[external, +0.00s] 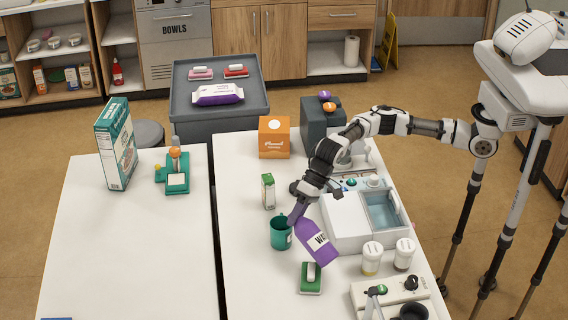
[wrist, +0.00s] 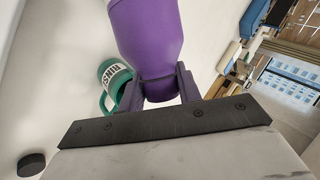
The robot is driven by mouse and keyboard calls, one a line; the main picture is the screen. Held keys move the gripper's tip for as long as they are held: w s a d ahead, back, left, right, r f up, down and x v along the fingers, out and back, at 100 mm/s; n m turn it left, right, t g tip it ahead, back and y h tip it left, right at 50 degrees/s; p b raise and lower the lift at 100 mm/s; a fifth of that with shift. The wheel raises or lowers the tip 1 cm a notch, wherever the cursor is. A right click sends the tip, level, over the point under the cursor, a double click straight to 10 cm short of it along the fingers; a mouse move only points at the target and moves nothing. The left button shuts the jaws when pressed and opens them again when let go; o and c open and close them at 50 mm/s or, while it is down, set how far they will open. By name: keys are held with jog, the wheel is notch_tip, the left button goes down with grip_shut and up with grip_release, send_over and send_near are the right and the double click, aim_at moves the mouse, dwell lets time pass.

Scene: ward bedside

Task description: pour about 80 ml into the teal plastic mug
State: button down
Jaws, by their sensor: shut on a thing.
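The teal mug (external: 277,236) stands upright on the right-hand white table, and its rim faces up. It also shows in the wrist view (wrist: 122,82), with a white lettered label, left of my jaws. My gripper (external: 296,211) is shut on a purple bottle (external: 312,242) with a white label. It grips the bottle's narrower end, just right of and above the mug. The bottle is tilted, its wide body running down to the lower right. In the wrist view the bottle (wrist: 148,40) extends up from between the fingers (wrist: 158,90). No stream of liquid shows; its mouth is hidden.
A small green-and-white carton (external: 268,191) stands behind the mug. A green sponge-like block (external: 311,279) lies in front. A white machine (external: 345,222) and two white-lidded jars (external: 372,258) (external: 404,254) stand to the right. A dark disc (wrist: 31,164) lies lower left in the wrist view.

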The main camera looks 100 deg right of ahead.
jog(key=shift+n+t+h, duration=0.6)
jog(key=shift+t+h, duration=0.1)
jog(key=shift+h, duration=0.2)
notch_tip(320, 180, up, 4)
jog(key=shift+w+r, duration=0.1)
jog(key=t+h+b, duration=0.1)
jog(key=b, duration=0.2)
jog(key=shift+a+n+h, duration=0.15)
jog(key=shift+n+h, duration=0.15)
jog(key=shift+n, duration=0.1)
jog(key=shift+s+a+r+n+t+h+b, duration=0.55)
jog(key=shift+a+r+t+h+b, duration=0.25)
jog(key=shift+b, duration=0.25)
jog(key=a+n+t+h+b, duration=0.1)
jog(key=b, duration=0.1)
jog(key=s+a+r+n+t+h+b, duration=0.1)
jog(key=b, duration=0.1)
jog(key=shift+s+a+t+h, duration=0.25)
jog(key=shift+s+t+h, duration=0.05)
jog(key=shift+t, duration=0.1)
jog(key=shift+r, duration=0.1)
